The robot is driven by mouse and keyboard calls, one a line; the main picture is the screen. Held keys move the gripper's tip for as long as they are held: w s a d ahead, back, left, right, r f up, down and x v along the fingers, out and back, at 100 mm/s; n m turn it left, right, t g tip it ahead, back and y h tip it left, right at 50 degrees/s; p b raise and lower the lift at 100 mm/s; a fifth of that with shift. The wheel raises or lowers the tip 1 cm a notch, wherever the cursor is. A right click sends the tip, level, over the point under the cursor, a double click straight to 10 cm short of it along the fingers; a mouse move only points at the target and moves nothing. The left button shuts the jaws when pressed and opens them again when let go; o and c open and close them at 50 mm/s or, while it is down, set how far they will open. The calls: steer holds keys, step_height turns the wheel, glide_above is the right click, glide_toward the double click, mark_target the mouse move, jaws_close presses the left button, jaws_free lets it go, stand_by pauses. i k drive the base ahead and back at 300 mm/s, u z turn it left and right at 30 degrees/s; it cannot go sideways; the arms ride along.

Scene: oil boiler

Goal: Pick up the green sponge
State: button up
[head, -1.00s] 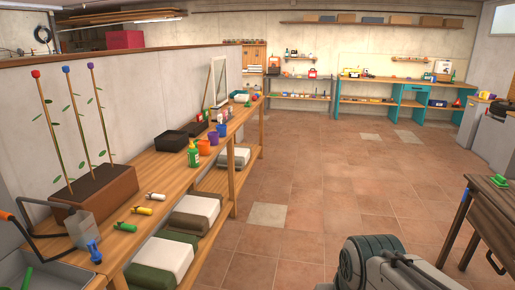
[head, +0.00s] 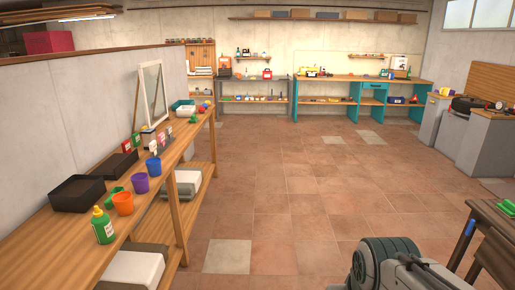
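A green object (head: 508,206) lies on the dark wooden table at the right edge of the head view, partly cut off by the frame. It may be the green sponge, but it is too small to be sure. Another small green item (head: 114,194) lies on the left bench beside the orange cup; I cannot tell what it is. Part of my grey arm shows at the bottom right, left of the dark table. My gripper's fingers are not in view.
A long wooden bench (head: 60,235) along the left wall holds a green bottle (head: 103,226), cups and black trays. The dark table (head: 487,226) stands at right. Teal workbenches (head: 352,102) line the far wall. The tiled floor (head: 285,190) between is clear.

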mark_target(194, 119)
steer(key=z, duration=0.15)
steer(key=i, duration=3.2)
steer(key=u, duration=0.4)
steer(key=i, duration=1.6)
steer(key=u, duration=1.05)
steer(key=i, duration=2.05)
steer(key=u, duration=0.6)
